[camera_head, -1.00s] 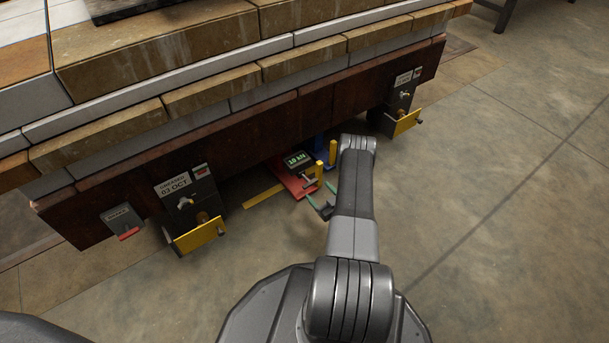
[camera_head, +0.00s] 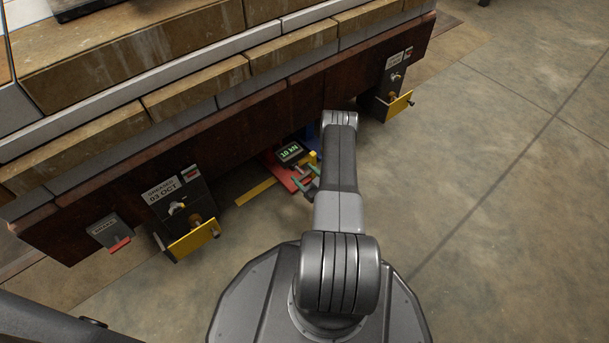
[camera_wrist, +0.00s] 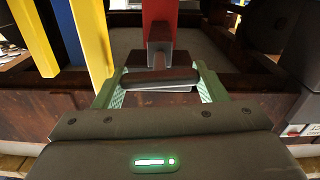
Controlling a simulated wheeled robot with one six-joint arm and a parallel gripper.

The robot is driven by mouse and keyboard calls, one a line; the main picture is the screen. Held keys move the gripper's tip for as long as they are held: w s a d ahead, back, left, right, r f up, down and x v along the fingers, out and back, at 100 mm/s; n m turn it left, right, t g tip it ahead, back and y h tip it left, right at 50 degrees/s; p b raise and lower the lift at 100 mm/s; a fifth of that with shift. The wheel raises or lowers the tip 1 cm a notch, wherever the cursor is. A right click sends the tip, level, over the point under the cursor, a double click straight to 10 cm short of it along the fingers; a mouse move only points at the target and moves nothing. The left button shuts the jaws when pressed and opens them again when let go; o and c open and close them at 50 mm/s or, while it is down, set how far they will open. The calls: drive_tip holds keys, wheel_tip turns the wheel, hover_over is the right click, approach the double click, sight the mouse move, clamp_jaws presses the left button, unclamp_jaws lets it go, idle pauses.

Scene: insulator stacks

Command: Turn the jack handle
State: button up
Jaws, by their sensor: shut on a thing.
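The red jack (camera_head: 275,170) sits low under the edge of the stack's dark red-brown beam, with a small display (camera_head: 290,152) reading 10 kN. Its dark handle (camera_wrist: 160,78) lies crosswise between my green fingertips in the wrist view, below a red upright part (camera_wrist: 160,20). My gripper (camera_head: 309,187) is at the jack's near side in the head view and is shut on the handle. My forearm hides part of the jack's right side in the head view.
Yellow posts (camera_wrist: 92,40) and a blue post (camera_wrist: 67,30) stand close left of the handle in the wrist view. Dark boxes with yellow plates (camera_head: 193,240) (camera_head: 399,106) hang on the beam on both sides. The concrete floor (camera_head: 500,220) at right is clear.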

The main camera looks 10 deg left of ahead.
drive_tip(key=m, duration=0.4)
drive_tip(key=shift+m, duration=0.3)
drive_tip(key=o, duration=0.7)
drive_tip(key=shift+w, duration=0.1)
drive_tip(key=shift+d, duration=0.1)
drive_tip(key=p+v, duration=0.3)
drive_tip(key=v, duration=1)
drive_tip(key=shift+s+d, duration=0.25)
drive_tip(key=shift+a, duration=0.1)
drive_tip(key=b+x, duration=0.3)
drive_tip(key=x, duration=1)
drive_tip(key=shift+w+a, duration=0.25)
